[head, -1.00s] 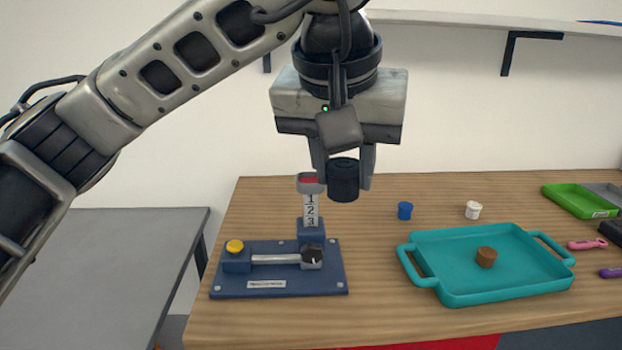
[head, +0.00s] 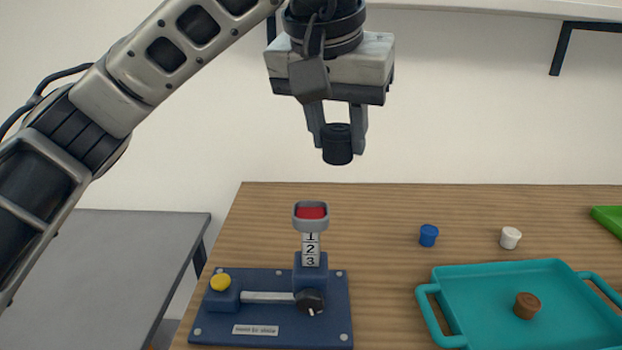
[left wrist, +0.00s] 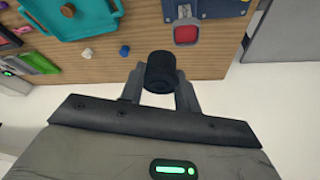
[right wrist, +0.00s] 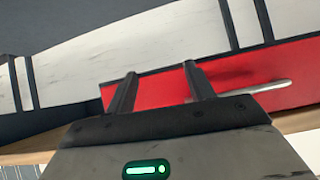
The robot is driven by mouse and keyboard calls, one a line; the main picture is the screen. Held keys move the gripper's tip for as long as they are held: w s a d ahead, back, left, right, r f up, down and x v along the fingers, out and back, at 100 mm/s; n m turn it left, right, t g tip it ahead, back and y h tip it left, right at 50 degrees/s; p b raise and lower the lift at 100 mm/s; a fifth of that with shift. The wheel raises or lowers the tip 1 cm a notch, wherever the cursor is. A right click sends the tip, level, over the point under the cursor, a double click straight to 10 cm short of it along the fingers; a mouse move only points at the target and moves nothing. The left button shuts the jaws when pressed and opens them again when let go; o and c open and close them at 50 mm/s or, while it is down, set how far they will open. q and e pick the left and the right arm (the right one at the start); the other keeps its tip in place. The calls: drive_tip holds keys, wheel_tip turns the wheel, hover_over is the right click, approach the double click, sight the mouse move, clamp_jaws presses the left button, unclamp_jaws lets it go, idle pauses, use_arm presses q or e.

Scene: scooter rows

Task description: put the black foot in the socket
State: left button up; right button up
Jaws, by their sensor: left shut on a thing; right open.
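The black foot (head: 337,146) is a short dark cylinder held between the fingers of my left gripper (head: 337,130), up in the air above the table's back part. It also shows in the left wrist view (left wrist: 160,72). The socket (head: 311,214) is a grey square cup with a red inside, on top of a post marked 1, 2, 3 on the blue base (head: 210,328). The foot is above the socket and a little right of it in the head view, clearly apart. My right gripper (right wrist: 157,75) is open and empty, in front of a red panel.
A teal tray (head: 450,272) with a brown cylinder (head: 527,306) is at the right. A blue piece (head: 428,235) and a white piece (head: 510,238) stand behind it. A yellow knob (head: 220,282) and a black knob (head: 310,302) are on the base.

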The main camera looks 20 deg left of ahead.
use_arm(q)
approach(315, 209)
drive_tip(key=shift+w+d+r, duration=0.35)
drive_tip(key=shift+w+d, duration=0.25)
drive_tip(key=shift+w+a+f, duration=0.25)
drive_tip(key=shift+a+f, duration=0.05)
drive_tip(key=shift+f, duration=0.1)
drive_tip(key=f, duration=0.3)
drive_tip(key=shift+w+a+f+p, duration=0.2)
drive_tip(key=shift+a+p, duration=0.1)
drive_tip(key=shift+f, duration=0.25)
use_arm(e)
drive_tip(key=shift+w+d+r, duration=0.15)
drive_tip(key=shift+w+r, duration=0.2)
drive_tip(key=shift+r, duration=0.05)
use_arm(q)
drive_tip(key=shift+f+b, duration=0.45)
drive_tip(key=shift+f, duration=0.2)
use_arm(e)
drive_tip(key=shift+s+f, duration=0.15)
drive_tip(key=shift+f, duration=0.4)
